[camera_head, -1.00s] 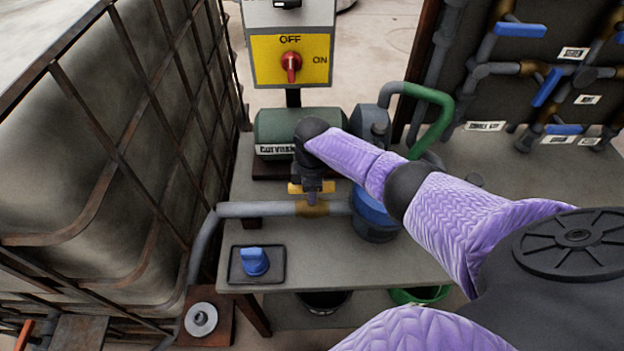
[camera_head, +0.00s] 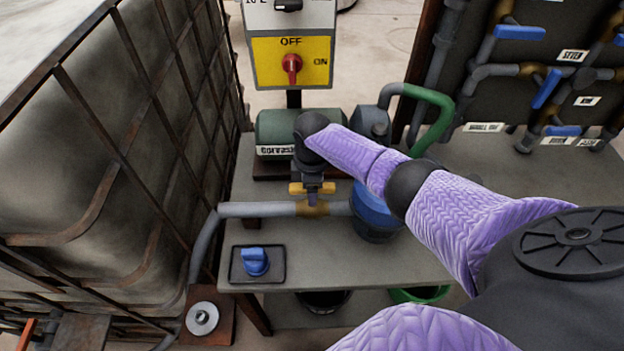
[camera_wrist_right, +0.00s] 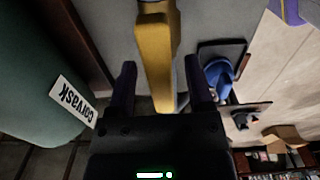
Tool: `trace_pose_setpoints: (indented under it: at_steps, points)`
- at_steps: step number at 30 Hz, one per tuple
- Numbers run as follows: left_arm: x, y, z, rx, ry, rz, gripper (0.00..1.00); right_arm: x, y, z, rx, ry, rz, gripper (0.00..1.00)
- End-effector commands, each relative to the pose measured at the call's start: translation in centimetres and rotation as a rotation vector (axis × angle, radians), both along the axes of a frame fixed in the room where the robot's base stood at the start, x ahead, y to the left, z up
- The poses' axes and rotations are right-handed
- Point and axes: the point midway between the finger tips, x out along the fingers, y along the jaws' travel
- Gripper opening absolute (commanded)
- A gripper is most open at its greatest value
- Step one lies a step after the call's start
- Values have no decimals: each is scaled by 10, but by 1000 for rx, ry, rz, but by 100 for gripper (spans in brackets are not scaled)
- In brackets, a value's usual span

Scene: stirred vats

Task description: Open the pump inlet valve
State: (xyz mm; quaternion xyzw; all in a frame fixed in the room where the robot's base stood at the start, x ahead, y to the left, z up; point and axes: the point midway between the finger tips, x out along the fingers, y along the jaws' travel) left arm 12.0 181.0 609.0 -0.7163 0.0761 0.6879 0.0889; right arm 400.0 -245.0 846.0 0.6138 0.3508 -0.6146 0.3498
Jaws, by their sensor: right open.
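The valve's yellow handle (camera_head: 297,188) sits on the brass valve body (camera_head: 312,209) in the grey pipe on the bench. It lies roughly along the pipe in the head view. My right gripper (camera_head: 313,184) points down at it and hides the handle's middle. In the right wrist view the yellow handle (camera_wrist_right: 156,65) runs between the two dark fingers of the open right gripper (camera_wrist_right: 160,80), with a gap on each side. My left gripper is in neither view.
A green pump (camera_head: 272,128) stands behind the valve, below a yellow switch box (camera_head: 260,62). A blue knob on a plate (camera_head: 255,262) is at front left. A caged tank (camera_head: 90,150) fills the left. A valve panel (camera_head: 520,70) is at back right.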

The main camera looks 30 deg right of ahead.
Motion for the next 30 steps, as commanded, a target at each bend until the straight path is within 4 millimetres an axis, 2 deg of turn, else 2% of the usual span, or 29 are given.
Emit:
trace_pose_setpoints:
  at_steps: [1,6,11,26,28,30]
  points:
    - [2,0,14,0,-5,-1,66,1,0,21,0,-7,0,66]
    - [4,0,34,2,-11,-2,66,1,0,64,0,-7,1,66]
    - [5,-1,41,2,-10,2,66,1,0,84,0,-4,1,66]
    - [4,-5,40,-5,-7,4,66,-1,3,83,2,-1,2,66]
    - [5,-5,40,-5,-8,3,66,-12,19,71,9,-1,8,66]
    - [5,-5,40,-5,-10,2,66,-36,49,53,30,-11,-1,66]
